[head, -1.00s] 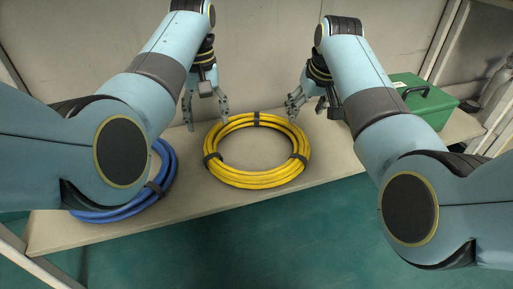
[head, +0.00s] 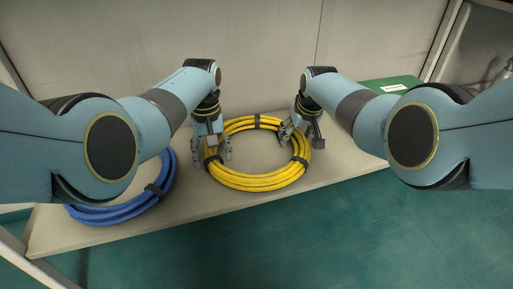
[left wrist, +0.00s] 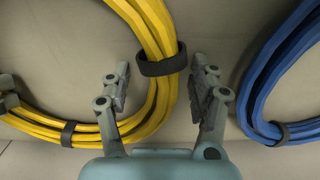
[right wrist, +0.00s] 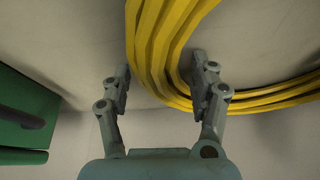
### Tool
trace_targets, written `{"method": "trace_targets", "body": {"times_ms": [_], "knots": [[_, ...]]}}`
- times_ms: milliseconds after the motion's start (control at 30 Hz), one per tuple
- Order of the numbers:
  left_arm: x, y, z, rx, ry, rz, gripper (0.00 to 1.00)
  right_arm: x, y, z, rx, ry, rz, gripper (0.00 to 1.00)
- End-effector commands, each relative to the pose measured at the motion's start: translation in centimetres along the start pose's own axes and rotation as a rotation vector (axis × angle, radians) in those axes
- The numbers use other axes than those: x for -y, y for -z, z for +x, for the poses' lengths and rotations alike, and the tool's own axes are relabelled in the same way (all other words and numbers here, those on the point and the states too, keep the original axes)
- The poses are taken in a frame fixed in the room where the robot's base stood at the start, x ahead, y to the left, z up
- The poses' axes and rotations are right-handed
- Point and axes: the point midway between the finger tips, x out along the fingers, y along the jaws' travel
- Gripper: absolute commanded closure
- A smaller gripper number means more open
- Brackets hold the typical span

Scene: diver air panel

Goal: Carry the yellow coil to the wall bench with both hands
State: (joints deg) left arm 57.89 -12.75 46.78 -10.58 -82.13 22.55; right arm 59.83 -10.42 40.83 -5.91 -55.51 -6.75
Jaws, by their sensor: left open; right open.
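The yellow coil (head: 255,182) lies flat on a pale bench (head: 225,198), bound with dark bands. My left gripper (head: 217,158) is open at the coil's left side. In the left wrist view the open fingers (left wrist: 160,88) stand either side of the yellow hose (left wrist: 160,105), close to a dark band (left wrist: 161,64). My right gripper (head: 291,130) is open at the coil's upper right side. In the right wrist view its open fingers (right wrist: 163,82) stand either side of the yellow hose (right wrist: 160,45). Neither gripper is closed on the coil.
A blue coil (head: 125,209) lies left of the yellow one; it also shows in the left wrist view (left wrist: 262,95). A green case (head: 400,84) stands at the right, partly behind my right arm. A wall (head: 260,45) rises behind the bench, and green floor (head: 300,240) lies in front.

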Motion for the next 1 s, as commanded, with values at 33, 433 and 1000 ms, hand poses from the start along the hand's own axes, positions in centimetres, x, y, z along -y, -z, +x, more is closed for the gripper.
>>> {"method": "trace_targets", "body": {"times_ms": [33, 433, 1000], "knots": [[0.00, 0.03, 0.04, -0.001, 0.000, 0.000, 0.39, -0.02, 0.00, 0.06, 0.000, 0.000, 0.000, 0.39], [0.00, 0.00, 0.07, 0.000, 0.000, 0.000, 0.57, -0.01, -0.04, 0.09, 0.000, 0.000, 0.000, 0.57], [0.01, -0.03, 0.08, 0.001, 0.000, 0.000, 1.00, -0.04, -0.05, 0.09, 0.001, 0.000, 0.001, 1.00]]}}
